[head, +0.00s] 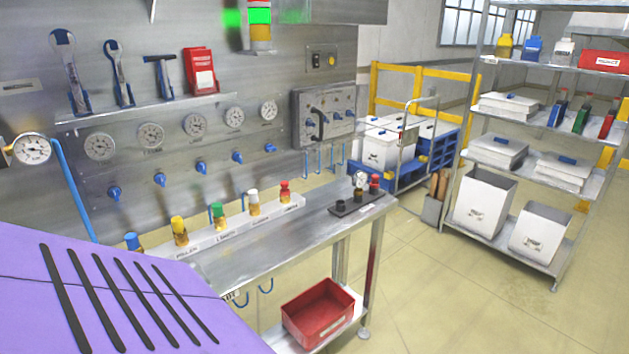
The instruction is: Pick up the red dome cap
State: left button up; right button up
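The other is a red top (285,186) on an amber bottle, at the right end of a labelled rack (225,236). Neither of my grippers is in view.
Bottles with white (253,196), green (217,210), yellow (179,225) and blue (132,241) tops stand along the rack. The steel bench (297,232) has bare room in front of it. A red bin (319,311) sits below. Shelving (530,130) stands at right, with clear floor before it.

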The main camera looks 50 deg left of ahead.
aim_at(284, 191)
jog(key=i+u, duration=0.2)
jog(key=i, duration=0.3)
jog(key=i+l+u, duration=0.2)
jog(key=i, duration=0.25)
jog(key=i+l+u, duration=0.2)
jog(key=i, duration=0.3)
jog(key=i+l+u, duration=0.1)
jog(key=i+u, duration=0.15)
jog(key=u, duration=0.25)
jog(key=i+l+u, duration=0.2)
jog(key=u, duration=0.25)
jog(key=i+l+u, duration=0.3)
jog(key=u, duration=0.2)
jog(key=i+l+u, duration=0.15)
jog(key=l+u, duration=0.2)
jog(key=u, duration=0.15)
jog(key=i+l+u, duration=0.1)
jog(key=l+u, duration=0.4)
jog(key=j, duration=0.15)
